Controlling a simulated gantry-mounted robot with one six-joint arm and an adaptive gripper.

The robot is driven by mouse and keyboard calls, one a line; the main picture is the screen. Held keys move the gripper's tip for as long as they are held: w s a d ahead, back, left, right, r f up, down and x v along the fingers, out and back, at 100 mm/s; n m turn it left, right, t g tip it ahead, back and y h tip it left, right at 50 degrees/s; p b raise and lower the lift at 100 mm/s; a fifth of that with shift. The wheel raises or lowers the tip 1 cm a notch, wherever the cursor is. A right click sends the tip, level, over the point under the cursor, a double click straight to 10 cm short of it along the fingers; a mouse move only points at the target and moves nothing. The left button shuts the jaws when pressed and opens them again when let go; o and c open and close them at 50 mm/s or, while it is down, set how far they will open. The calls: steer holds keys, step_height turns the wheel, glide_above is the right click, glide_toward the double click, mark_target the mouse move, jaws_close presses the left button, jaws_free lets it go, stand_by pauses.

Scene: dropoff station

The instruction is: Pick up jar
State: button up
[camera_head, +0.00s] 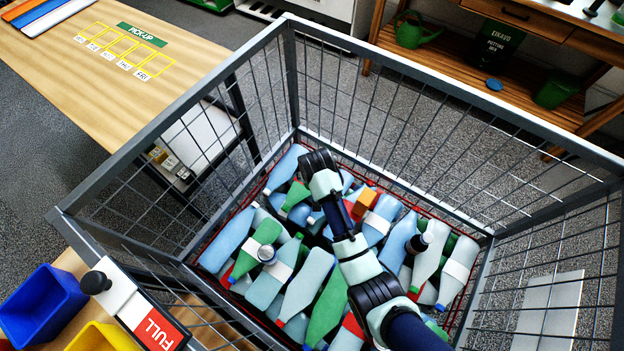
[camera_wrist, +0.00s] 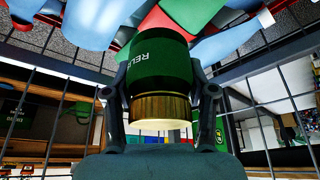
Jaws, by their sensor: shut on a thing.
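The jar (camera_wrist: 158,62) is dark green with a gold lid and pale lettering that partly reads "RELI". In the wrist view my gripper (camera_wrist: 160,84) has a finger against each side of it, shut on it. The lid end points toward the palm and the green body points away. In the head view my arm reaches down into a wire cage (camera_head: 178,118) full of bottles. There the jar and my fingertips are hidden behind the arm, so its height above the pile cannot be told.
Blue, green and white bottles (camera_head: 308,282) cover the cage floor. Mesh walls surround my arm. A wooden pick-up table (camera_head: 75,70) and blue bin (camera_head: 40,308) stand outside.

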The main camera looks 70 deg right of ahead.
step_height(320, 180, up, 14)
steer(key=p, duration=0.4)
step_height(320, 180, up, 16)
steer(key=p, duration=2.1)
steer(key=shift+f, duration=0.1)
step_height(320, 180, up, 15)
steer(key=p, duration=1.9)
steer(key=shift+w, duration=0.1)
